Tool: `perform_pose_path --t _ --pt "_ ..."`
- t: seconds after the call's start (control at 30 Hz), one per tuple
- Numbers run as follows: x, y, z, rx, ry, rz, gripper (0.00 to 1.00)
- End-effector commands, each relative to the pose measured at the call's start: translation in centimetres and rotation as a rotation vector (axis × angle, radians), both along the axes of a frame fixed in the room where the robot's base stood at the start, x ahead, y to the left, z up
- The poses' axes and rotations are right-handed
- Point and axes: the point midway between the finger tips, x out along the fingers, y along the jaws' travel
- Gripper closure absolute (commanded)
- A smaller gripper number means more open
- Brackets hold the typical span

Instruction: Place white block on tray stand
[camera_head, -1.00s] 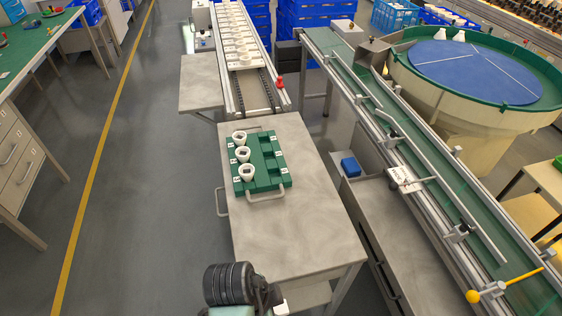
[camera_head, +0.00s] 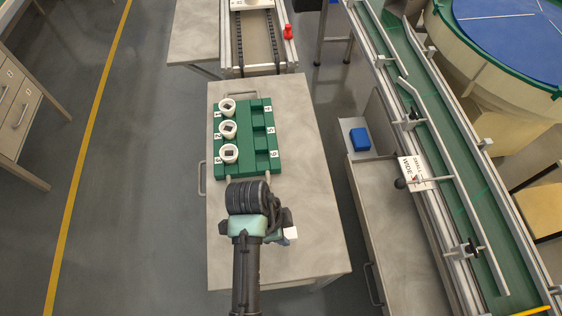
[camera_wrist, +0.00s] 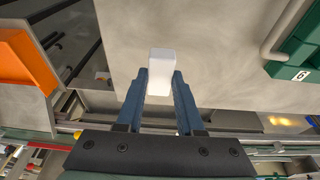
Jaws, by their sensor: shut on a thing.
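My gripper (camera_wrist: 159,88) is shut on a white block (camera_wrist: 160,66), which sticks out beyond the two blue fingers in the wrist view. In the head view the white block (camera_head: 291,233) shows at the right of my wrist, above the grey table. The green tray (camera_head: 262,173) stands on the grey table (camera_head: 305,180), ahead of my gripper. Its left column holds three white cups at the places marked 1, 2 and 3. The right column, marked 4, 5 and 6, looks empty. A corner of the tray, marked 6, shows at the right in the wrist view (camera_wrist: 300,50).
A conveyor (camera_head: 440,160) runs along the right side. A lower bench (camera_head: 400,210) with a blue block (camera_head: 360,139) and a white sign (camera_head: 413,169) lie between it and the table. A red knob (camera_head: 288,32) stands on the far conveyor. The table right of the tray is bare.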

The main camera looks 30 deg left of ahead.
Motion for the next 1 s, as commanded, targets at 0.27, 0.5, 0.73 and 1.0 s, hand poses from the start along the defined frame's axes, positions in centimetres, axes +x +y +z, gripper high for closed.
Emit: perform_pose_path --t 0.27,0.5,0.73,1.0 --pt "-0.1 0.0 -3.3 -0.001 0.003 0.001 1.0" --pt "0.1 0.1 -5.4 0.002 -0.002 0.001 1.0" --pt "0.0 0.1 -5.4 0.002 -0.002 0.001 1.0" --pt "0.0 0.0 -5.6 0.001 -0.002 0.0 0.34"
